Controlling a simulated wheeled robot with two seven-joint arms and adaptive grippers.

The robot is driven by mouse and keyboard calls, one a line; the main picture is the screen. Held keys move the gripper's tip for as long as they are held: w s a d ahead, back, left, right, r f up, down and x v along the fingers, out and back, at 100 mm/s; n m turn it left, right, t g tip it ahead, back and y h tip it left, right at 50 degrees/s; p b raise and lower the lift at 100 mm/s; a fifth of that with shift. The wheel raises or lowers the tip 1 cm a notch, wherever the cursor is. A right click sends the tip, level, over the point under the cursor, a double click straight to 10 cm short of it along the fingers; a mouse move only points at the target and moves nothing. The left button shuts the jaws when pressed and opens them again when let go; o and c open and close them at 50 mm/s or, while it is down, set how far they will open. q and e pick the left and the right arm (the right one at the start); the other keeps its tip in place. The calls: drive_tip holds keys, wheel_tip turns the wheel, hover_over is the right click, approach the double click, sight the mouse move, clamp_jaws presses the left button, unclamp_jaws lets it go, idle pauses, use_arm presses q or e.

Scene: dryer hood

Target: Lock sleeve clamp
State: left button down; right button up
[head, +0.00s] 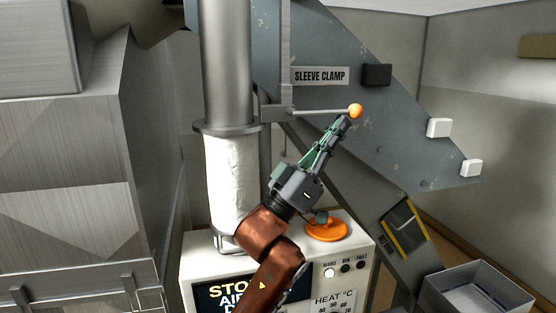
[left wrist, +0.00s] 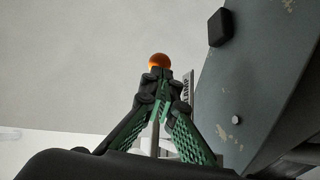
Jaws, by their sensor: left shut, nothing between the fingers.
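The sleeve clamp is a metal lever (head: 312,112) with an orange ball knob (head: 356,111). It reaches right from the collar at the top of the white sleeve (head: 231,180), below the "SLEEVE CLAMP" label (head: 320,76). My left gripper (head: 347,118) is shut and empty, with its fingertips just below the knob. In the left wrist view the knob (left wrist: 158,60) shows just beyond the closed fingertips (left wrist: 160,76), and part of the lever is hidden behind the fingers. I cannot tell whether the tips touch the knob. My right gripper is not in view.
A white control box (head: 350,262) with an orange disc (head: 326,232) on top stands below my left arm. A grey sloping panel (head: 400,130) lies behind the lever, bearing a black block (head: 377,75) and white blocks. A metal bin (head: 478,290) is at lower right.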

use_arm(q)
drive_tip(key=s+a+f, duration=0.1)
drive_tip(key=s+a, duration=0.2)
drive_tip(key=a, duration=0.4)
drive_tip(key=s+a+f, duration=0.2)
drive_tip(key=s+a, duration=0.2)
drive_tip(key=a, duration=0.2)
drive_tip(key=shift+s+a+f, duration=0.2)
drive_tip(key=shift+a+f, duration=0.1)
drive_tip(key=shift+a, duration=0.05)
